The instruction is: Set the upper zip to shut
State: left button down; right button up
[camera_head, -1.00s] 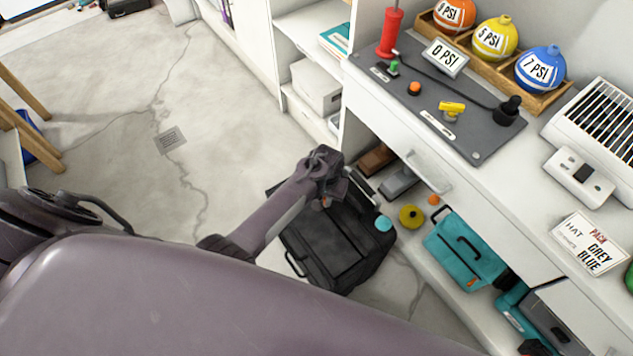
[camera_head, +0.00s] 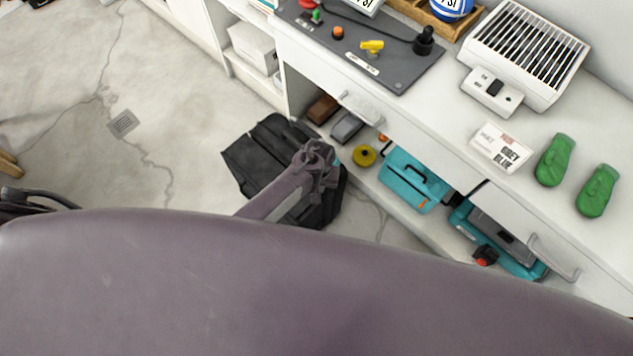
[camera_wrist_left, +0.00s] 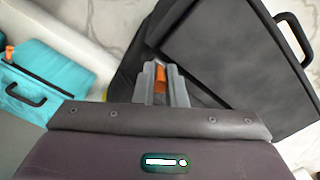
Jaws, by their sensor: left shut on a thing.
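A black suitcase (camera_head: 255,160) lies on the floor in front of the shelving. It also shows in the left wrist view (camera_wrist_left: 225,55), with a carry handle at its right edge. My left gripper (camera_head: 318,160) is over the suitcase's right part in the head view. In the left wrist view my left gripper (camera_wrist_left: 160,88) is shut on a small orange tab (camera_wrist_left: 160,77), which looks like a zip pull at the suitcase's edge. The zip line itself is too dark to follow, and my arm hides part of the case. My right gripper is not in view.
A teal toolbox (camera_head: 412,180) and a yellow disc (camera_head: 364,156) are on the low shelf right of the suitcase. A drawer handle (camera_head: 360,108) juts out above. The counter holds a white heater (camera_head: 525,52) and green mitts (camera_head: 555,160). Floor left of the case is clear.

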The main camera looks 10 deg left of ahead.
pick_arm(q)
jog(key=shift+s+d, duration=0.15)
jog(key=shift+d, duration=0.1)
jog(key=c, duration=1.5)
grip_release()
jog(key=shift+r, duration=0.25)
notch_tip(320, 180, up, 7)
jog(key=shift+r+p, duration=0.15)
jog(key=shift+p, duration=1.05)
